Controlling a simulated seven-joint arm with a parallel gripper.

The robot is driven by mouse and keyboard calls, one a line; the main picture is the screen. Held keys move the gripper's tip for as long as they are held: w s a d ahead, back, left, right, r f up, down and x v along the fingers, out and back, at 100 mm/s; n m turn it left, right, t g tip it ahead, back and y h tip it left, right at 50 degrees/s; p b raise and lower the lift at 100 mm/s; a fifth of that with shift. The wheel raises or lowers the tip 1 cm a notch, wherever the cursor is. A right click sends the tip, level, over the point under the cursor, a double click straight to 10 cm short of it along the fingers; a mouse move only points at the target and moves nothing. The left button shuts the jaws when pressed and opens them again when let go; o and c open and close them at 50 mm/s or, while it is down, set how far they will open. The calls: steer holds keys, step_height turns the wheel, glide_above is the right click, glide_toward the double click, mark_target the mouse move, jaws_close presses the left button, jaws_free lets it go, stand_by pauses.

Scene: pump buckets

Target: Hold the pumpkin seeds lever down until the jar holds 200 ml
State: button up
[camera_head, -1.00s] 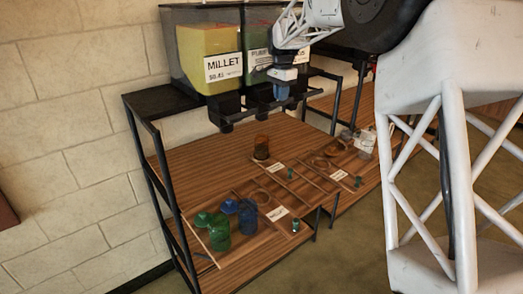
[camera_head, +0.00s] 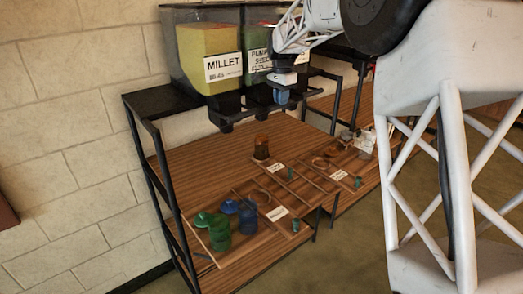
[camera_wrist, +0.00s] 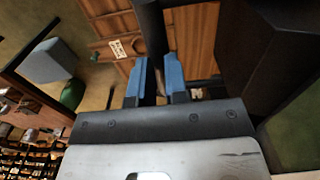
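The pumpkin seeds bin (camera_head: 259,42) is the green-tinted one with a white label, partly hidden by my arm. Its black spout (camera_head: 258,104) projects below. My gripper (camera_head: 281,97), with blue fingers, is at the right front of this spout; whether it touches the lever is unclear. In the wrist view the blue fingers (camera_wrist: 159,80) stand a little apart, with a black bar just beyond the gap. An amber jar (camera_head: 261,148) stands upright on the wooden shelf (camera_head: 205,165) below the spout. Its fill level is too small to read.
The yellow millet bin (camera_head: 205,50) stands left of the pumpkin seeds bin. Green (camera_head: 219,234) and blue (camera_head: 247,217) jars stand at the front left. Wooden strips, small labels and a clear jar (camera_head: 366,142) are at the right. Black frame posts border the shelf.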

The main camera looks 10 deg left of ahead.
steer(key=shift+w+a+f, duration=0.1)
steer(key=shift+f, duration=1.35)
stand_by(1.1)
steer(key=shift+r, duration=2.55)
steer(key=shift+r, duration=0.15)
steer(key=shift+r, duration=2.35)
steer(key=shift+d, duration=0.2)
